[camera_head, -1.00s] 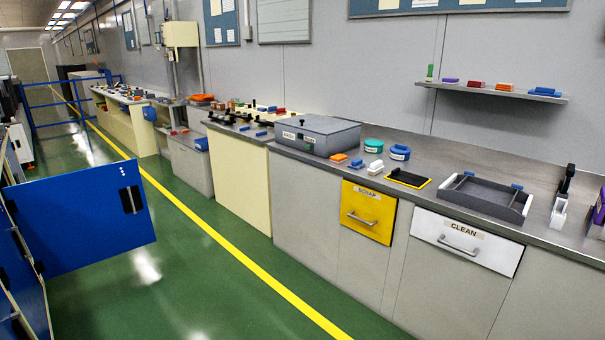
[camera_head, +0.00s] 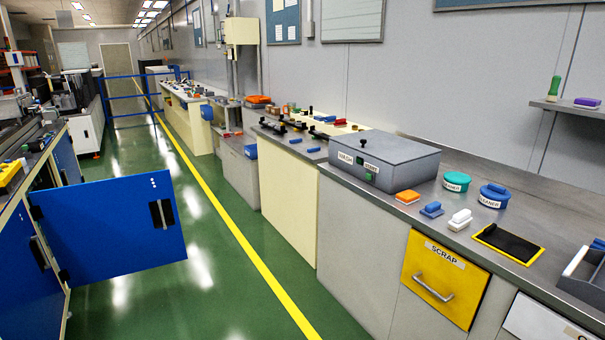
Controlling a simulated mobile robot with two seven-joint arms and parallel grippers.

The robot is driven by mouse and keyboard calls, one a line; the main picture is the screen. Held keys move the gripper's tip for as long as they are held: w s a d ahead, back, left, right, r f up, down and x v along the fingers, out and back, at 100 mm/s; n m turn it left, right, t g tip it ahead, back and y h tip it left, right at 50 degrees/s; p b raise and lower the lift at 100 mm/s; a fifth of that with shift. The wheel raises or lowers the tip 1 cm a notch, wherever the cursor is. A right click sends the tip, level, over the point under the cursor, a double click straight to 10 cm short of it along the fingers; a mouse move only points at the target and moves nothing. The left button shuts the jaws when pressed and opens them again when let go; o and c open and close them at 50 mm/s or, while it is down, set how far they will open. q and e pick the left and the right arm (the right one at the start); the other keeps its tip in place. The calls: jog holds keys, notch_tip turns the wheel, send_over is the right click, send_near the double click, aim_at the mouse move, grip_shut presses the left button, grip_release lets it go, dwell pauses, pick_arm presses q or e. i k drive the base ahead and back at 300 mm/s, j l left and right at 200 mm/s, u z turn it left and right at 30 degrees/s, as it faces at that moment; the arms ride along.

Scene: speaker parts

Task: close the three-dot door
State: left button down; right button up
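The three-dot door (camera_head: 108,232) is a blue panel at the left, with small white dots near its top right corner. It stands open, swung out from the blue cabinet (camera_head: 22,262) over the green floor. A black handle (camera_head: 161,213) is on its face near the right edge. Its hinged edge is at its left, beside the cabinet. Neither of my grippers shows in the head view.
A grey counter runs along the right, with a yellow SCRAP drawer (camera_head: 443,279) and a grey box (camera_head: 386,160) on top. Blue railings (camera_head: 132,96) stand far back. The green floor (camera_head: 225,285) between door and counter is clear, crossed by a yellow line (camera_head: 232,226).

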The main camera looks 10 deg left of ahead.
aim_at(96, 232)
jog(key=i+u, duration=0.4)
jog(key=i, duration=0.15)
jog(key=i+l+u, duration=0.1)
jog(key=i+u, duration=0.3)
jog(key=i, duration=0.2)
jog(key=i+j+z, duration=0.1)
jog(key=i, duration=0.3)
jog(key=i+j+z, duration=0.1)
jog(key=i, duration=0.35)
jog(key=z, duration=8.85)
